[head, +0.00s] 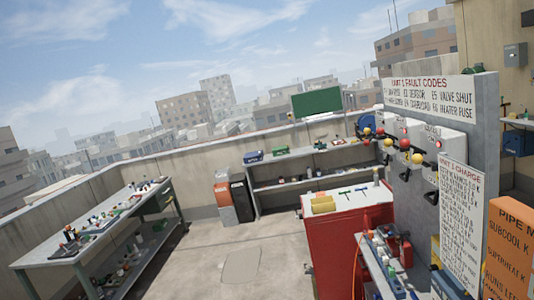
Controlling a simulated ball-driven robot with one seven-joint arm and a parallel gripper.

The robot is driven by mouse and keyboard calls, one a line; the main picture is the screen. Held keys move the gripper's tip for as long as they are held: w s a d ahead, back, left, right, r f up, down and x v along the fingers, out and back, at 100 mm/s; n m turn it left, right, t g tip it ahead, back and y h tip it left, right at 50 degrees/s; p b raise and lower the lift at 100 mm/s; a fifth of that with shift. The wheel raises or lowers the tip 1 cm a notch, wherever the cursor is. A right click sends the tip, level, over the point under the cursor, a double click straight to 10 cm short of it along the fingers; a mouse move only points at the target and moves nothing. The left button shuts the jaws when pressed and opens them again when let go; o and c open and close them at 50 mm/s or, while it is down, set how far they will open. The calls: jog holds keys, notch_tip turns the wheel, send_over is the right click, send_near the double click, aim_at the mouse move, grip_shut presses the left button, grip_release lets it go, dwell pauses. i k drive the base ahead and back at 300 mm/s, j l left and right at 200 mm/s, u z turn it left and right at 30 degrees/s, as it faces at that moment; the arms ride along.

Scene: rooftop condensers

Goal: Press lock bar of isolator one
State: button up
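A row of pale boxes (452,142) with red and yellow ball knobs (404,144) is fixed to the grey panel (487,120) on the right. Black handles (432,197) hang below the knobs. The nearest box has a small red light or button. These look like the isolators, but their labels are too small to read, so I cannot tell which is isolator one. I cannot make out a lock bar. My gripper does not show in the head view, and nothing is seen touching the boxes.
A red cabinet (340,245) with a white top stands left of the panel, beside a cluttered low shelf (385,262). A workbench (75,243) is at left; shelving (300,180) lines the back wall. Signs (462,215) hang near the boxes. Open floor (215,265) lies between.

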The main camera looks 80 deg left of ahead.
aim_at(367, 131)
jog(key=u, duration=1.5)
jog(key=i+j+z, duration=0.15)
jog(key=i+j, duration=0.15)
jog(key=i, duration=0.15)
jog(key=i+j+z, duration=0.1)
jog(key=i+j, duration=0.2)
jog(key=i, duration=0.15)
jog(key=i+j+z, duration=0.15)
jog(key=i+j, duration=0.25)
jog(key=i+j+z, duration=0.1)
jog(key=i+j, duration=0.3)
jog(key=i+j+z, duration=0.15)
jog(key=i+j, duration=0.3)
jog(key=i+j+z, duration=0.1)
jog(key=i+j, duration=0.3)
jog(key=i+j+z, duration=0.15)
jog(key=i+j, duration=0.2)
jog(key=j, duration=0.25)
jog(key=i+j+z, duration=0.1)
jog(key=i+j, duration=0.25)
jog(key=j, duration=0.25)
